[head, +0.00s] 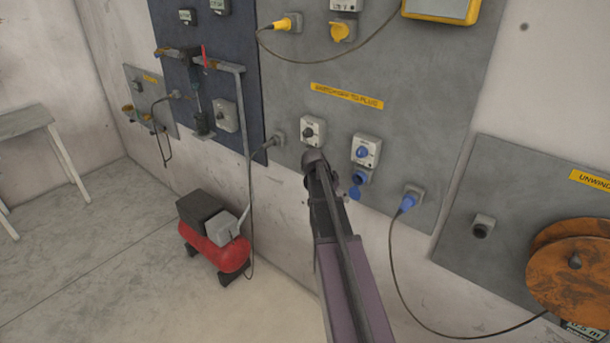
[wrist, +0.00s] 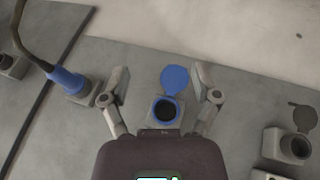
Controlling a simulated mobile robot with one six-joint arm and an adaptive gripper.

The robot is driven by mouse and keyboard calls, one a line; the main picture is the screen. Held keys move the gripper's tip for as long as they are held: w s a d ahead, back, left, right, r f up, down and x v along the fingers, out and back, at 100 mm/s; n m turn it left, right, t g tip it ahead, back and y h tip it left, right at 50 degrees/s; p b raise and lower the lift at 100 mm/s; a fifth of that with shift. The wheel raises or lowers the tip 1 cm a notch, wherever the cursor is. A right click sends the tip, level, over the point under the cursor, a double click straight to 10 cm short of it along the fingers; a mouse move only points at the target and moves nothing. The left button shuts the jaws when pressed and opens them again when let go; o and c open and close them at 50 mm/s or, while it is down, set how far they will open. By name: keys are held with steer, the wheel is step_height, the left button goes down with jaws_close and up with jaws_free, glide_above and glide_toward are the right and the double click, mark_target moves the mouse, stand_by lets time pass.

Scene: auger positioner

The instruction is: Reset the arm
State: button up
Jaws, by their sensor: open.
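My gripper (wrist: 161,80) is open, with its two fingers spread wide in the wrist view. Between and beyond them is a blue socket (wrist: 166,110) with its round blue lid swung open; nothing shows gripped. I cannot tell how far the fingertips are from the panel. In the head view my arm reaches from the bottom edge up towards the grey panel (head: 400,60), and the gripper's fingers cannot be made out there. The blue socket with its hanging lid (head: 355,192) shows just right of my arm, below a switch box with a blue knob (head: 362,152).
A blue plug (head: 407,202) with a dark cable sits in a socket to the right; it also shows in the wrist view (wrist: 66,80). A rusty reel (head: 570,265) is at far right. A red compressor (head: 215,245) stands on the floor left of my arm.

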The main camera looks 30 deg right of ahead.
steer(key=s+a+f+n+y+b, duration=0.1)
steer(key=s+a+n, duration=0.3)
steer(key=a, duration=0.7)
steer(key=s+a+f+n+t+y, duration=0.1)
steer(key=s+a+n, duration=0.3)
steer(key=a, duration=0.7)
steer(key=s+a+f+n+y+b, duration=0.1)
steer(key=s+a+f+n+y, duration=0.2)
steer(key=a, duration=0.9)
steer(key=shift+s+n+y+b, duration=0.3)
steer(key=shift+s+n, duration=0.6)
steer(key=shift+s, duration=0.1)
